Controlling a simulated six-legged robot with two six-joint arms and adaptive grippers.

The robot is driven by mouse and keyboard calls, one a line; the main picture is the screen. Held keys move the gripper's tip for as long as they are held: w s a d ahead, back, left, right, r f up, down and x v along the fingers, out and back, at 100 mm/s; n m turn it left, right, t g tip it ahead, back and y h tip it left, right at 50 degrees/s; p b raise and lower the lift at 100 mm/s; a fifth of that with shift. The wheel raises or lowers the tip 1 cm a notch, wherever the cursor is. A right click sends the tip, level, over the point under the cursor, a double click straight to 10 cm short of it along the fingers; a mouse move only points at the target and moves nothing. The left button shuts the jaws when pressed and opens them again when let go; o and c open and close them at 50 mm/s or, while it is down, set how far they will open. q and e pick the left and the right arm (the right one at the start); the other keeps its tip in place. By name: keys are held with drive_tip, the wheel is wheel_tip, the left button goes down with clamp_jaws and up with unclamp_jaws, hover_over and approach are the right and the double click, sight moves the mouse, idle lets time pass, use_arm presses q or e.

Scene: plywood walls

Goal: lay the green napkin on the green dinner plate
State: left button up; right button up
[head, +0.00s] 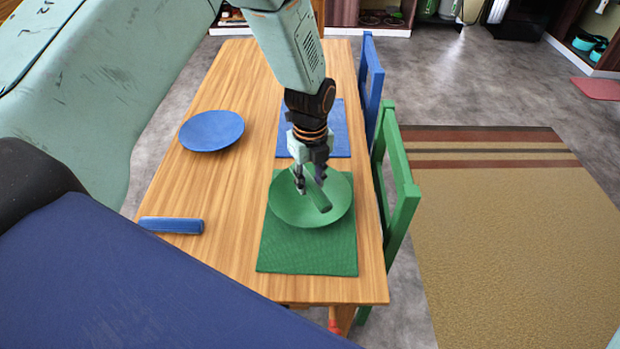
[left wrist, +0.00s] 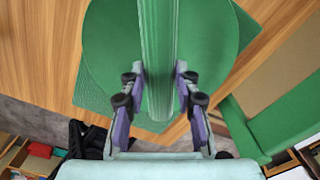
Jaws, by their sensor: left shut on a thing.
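The green napkin (head: 319,194) is a narrow folded roll, held over the green dinner plate (head: 290,211). My left gripper (head: 312,185) is shut on the napkin near one end. In the left wrist view the napkin (left wrist: 158,50) runs up between the fingers of the left gripper (left wrist: 160,90), with the round plate (left wrist: 215,40) behind it. The plate lies on a green placemat (head: 306,255). Whether the napkin touches the plate, I cannot tell. My right gripper does not show.
A blue plate (head: 211,131) and a blue folded napkin (head: 171,225) lie on the wooden table (head: 215,185). A blue placemat (head: 338,125) lies beyond the green plate. A green chair (head: 398,185) and a blue chair (head: 370,85) stand along the right edge.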

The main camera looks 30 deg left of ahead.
use_arm(q)
drive_tip(key=shift+s+r, duration=0.1)
drive_tip(key=shift+w+a+f, duration=0.1)
drive_tip(key=shift+w+f, duration=0.1)
drive_tip(key=shift+f, duration=0.25)
drive_tip(key=shift+f+b, duration=0.15)
drive_tip(key=shift+b, duration=0.15)
drive_tip(key=shift+s+f, duration=0.15)
drive_tip(key=shift+f, duration=0.3)
drive_tip(key=o, duration=1.1)
